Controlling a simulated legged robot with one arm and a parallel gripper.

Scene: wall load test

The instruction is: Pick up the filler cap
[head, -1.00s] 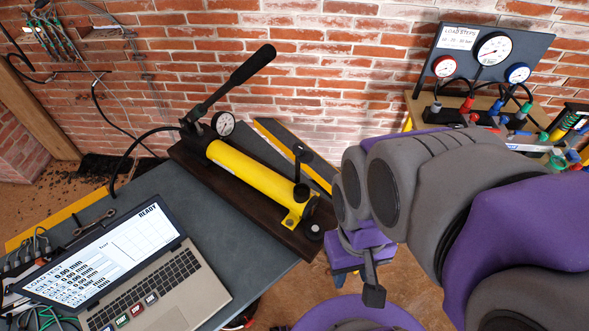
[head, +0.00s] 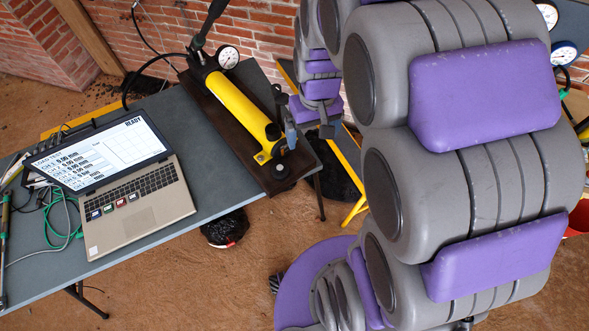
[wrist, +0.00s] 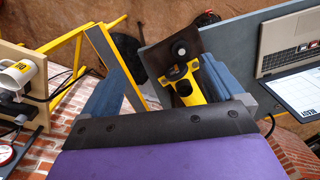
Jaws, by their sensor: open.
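In the wrist view the cap (wrist: 180,47) shows beyond the end of the pump (wrist: 192,88), near the right finger. My gripper (head: 308,122) is at the right side of the pump's near end, partly hidden by my arm. In the wrist view its blue-grey fingers are wide apart and nothing is held between them (wrist: 163,66). The cap is apart from both fingers.
A laptop (head: 130,190) stands on the grey table (head: 200,235), left of the pump. The pump's lever (head: 208,25) and gauge (head: 228,57) rise at its far end. A yellow-framed stand (head: 349,150) is to the right. My arm hides much of the right side.

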